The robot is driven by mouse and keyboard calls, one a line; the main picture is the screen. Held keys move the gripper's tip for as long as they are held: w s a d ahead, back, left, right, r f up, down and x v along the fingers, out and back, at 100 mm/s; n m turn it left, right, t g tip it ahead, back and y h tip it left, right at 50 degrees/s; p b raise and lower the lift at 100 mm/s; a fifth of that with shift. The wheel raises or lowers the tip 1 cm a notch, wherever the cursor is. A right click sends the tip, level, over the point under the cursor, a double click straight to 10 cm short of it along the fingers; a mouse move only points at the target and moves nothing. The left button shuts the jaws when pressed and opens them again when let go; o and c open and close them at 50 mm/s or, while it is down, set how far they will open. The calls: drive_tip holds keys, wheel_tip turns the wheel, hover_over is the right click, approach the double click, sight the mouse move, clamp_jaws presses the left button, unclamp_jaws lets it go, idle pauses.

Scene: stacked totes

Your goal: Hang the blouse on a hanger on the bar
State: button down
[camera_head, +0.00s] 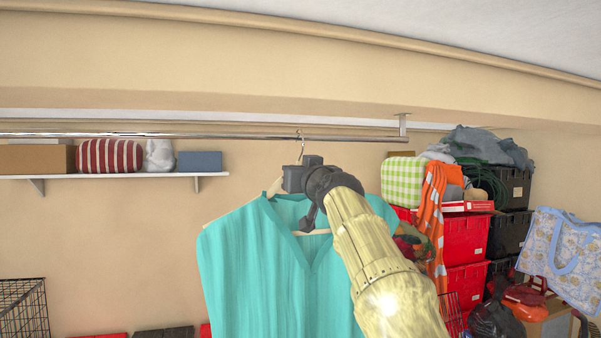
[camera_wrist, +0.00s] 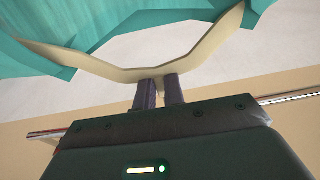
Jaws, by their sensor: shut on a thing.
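The turquoise blouse (camera_head: 265,270) hangs on a light wooden hanger (camera_head: 275,187), which also shows in the wrist view (camera_wrist: 95,65). My gripper (camera_head: 296,180) is shut on the hanger near its middle, just above the blouse's neckline; its fingers (camera_wrist: 160,92) show in the wrist view. The metal hook (camera_head: 301,150) rises above my gripper, and its top overlaps the chrome bar (camera_head: 230,136). I cannot tell whether the hook is over the bar or only in front of it. My gripper and arm hide part of the hanger and the blouse's right side.
The bar's right end is held by a bracket (camera_head: 403,124). A white shelf (camera_head: 120,176) with boxes and a striped roll is behind at left. Stacked red totes (camera_head: 466,240) and black totes (camera_head: 510,232) stand at right. The visible bar is otherwise empty.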

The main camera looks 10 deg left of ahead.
drive_tip(key=c, duration=1.4)
unclamp_jaws()
drive_tip(key=shift+s+r, duration=0.1)
drive_tip(key=shift+s, duration=0.05)
drive_tip(key=shift+f, duration=0.2)
drive_tip(key=shift+s+d+f+b, duration=0.1)
drive_tip(key=shift+s+d+b, duration=0.1)
drive_tip(key=shift+b, duration=0.2)
drive_tip(key=b+v, duration=0.8)
drive_tip(key=v, duration=0.8)
drive_tip(key=shift+s, duration=0.35)
drive_tip(key=shift+d, duration=0.2)
